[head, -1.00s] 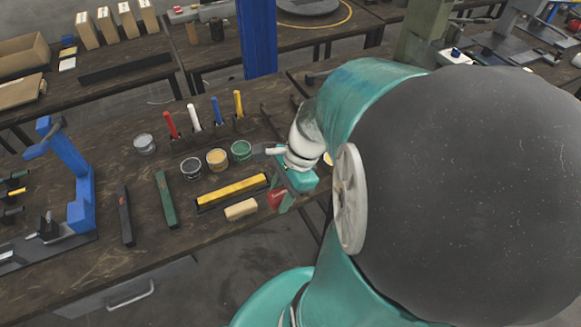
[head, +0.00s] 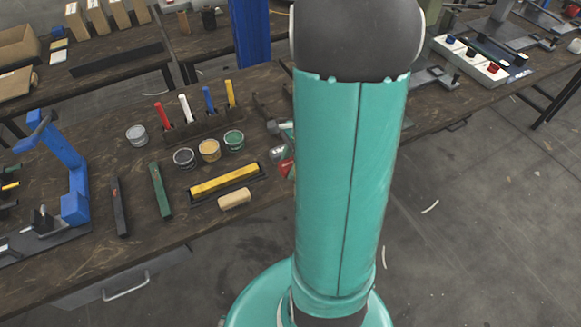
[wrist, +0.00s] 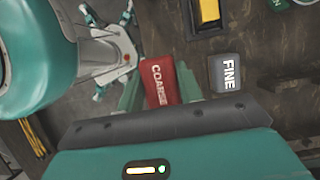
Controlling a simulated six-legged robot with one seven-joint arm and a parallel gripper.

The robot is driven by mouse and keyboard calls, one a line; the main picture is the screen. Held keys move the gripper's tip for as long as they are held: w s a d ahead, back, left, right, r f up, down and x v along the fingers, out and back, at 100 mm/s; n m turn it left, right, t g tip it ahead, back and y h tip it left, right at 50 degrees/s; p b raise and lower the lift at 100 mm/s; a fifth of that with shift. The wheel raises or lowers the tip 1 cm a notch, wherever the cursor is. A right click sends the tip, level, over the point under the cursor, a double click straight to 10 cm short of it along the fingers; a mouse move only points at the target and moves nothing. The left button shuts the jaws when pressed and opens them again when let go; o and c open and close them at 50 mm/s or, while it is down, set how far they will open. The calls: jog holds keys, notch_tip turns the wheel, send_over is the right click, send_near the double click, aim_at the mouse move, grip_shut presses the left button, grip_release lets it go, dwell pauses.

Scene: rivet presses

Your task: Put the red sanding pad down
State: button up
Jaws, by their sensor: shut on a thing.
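The red sanding pad (wrist: 160,82), lettered COARSE, is between the two fingers of my gripper (wrist: 158,88) in the wrist view. The fingers are shut on it. In the head view only a bit of the red pad (head: 287,168) shows at the left edge of my arm, near the right part of the workbench (head: 90,265). My arm hides most of the gripper there. I cannot tell whether the pad touches the bench top.
Open floor lies to the right.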

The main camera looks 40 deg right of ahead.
jog(key=d+f, duration=0.1)
jog(key=w+d+f, duration=0.1)
jog(key=shift+f, duration=0.4)
jog(key=shift+w+f, duration=0.1)
jog(key=shift+f, duration=1.4)
jog(key=shift+f, duration=0.15)
jog(key=shift+f, duration=0.2)
